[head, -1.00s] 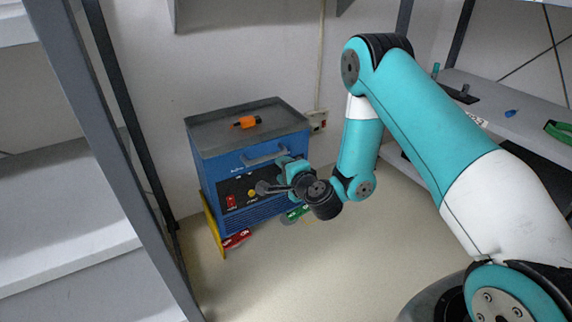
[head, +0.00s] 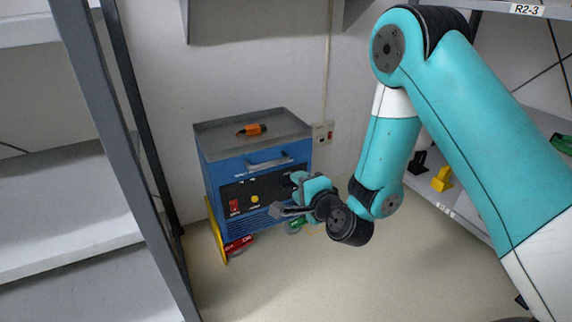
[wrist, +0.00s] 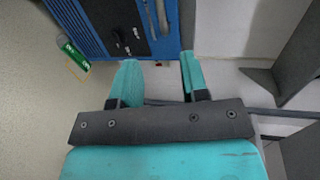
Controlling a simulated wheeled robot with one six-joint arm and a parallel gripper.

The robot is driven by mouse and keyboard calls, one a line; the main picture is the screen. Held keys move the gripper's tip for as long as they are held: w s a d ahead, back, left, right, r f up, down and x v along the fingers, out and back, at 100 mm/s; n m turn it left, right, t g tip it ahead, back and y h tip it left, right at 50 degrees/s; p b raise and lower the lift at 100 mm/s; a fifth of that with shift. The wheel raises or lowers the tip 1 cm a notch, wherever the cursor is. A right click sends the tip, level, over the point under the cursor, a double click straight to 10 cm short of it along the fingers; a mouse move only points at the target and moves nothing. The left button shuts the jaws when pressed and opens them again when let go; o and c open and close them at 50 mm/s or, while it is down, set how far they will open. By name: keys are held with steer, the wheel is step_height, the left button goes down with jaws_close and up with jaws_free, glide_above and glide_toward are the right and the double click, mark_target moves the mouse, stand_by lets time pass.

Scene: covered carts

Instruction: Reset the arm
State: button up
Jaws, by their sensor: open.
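My gripper (head: 283,212) is in front of the blue cart's lower right front in the head view, at the end of my teal and white arm. In the wrist view its two teal fingers (wrist: 160,75) are spread apart with nothing between them. The blue cart (head: 222,183) stands against the back wall, with a grey tray top, a handle and a dark front panel with a red switch and a yellow knob. The arm hides part of the cart's right front.
An orange and black tool (head: 252,130) lies on the cart's top. A yellow panel (head: 216,232) stands at the cart's left side. Grey shelves stand at left (head: 75,195) and right (head: 478,217); the right one holds a yellow item (head: 442,179).

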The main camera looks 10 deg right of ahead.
steer(key=s+a+r+n+g+y+p, duration=0.2)
steer(key=s+a+r+n+g, duration=0.2)
steer(key=r+n, duration=0.25)
steer(key=s+a+r+n+g+y+p, duration=0.25)
steer(key=s+r+n, duration=0.2)
steer(key=r, duration=0.25)
steer(key=s+d+r+n+g+h+p, duration=0.2)
steer(key=s+d+r+n+g, duration=0.25)
steer(key=s, duration=0.65)
steer(key=s+d+r+n+g+h+p, duration=0.15)
steer(key=s+r+n+g, duration=0.4)
steer(key=s, duration=0.55)
step_height(320, 180, up, 38)
steer(key=w+a+n+t+p, duration=0.1)
steer(key=p, duration=3.6)
steer(key=shift+h, duration=0.3)
steer(key=shift+r, duration=0.1)
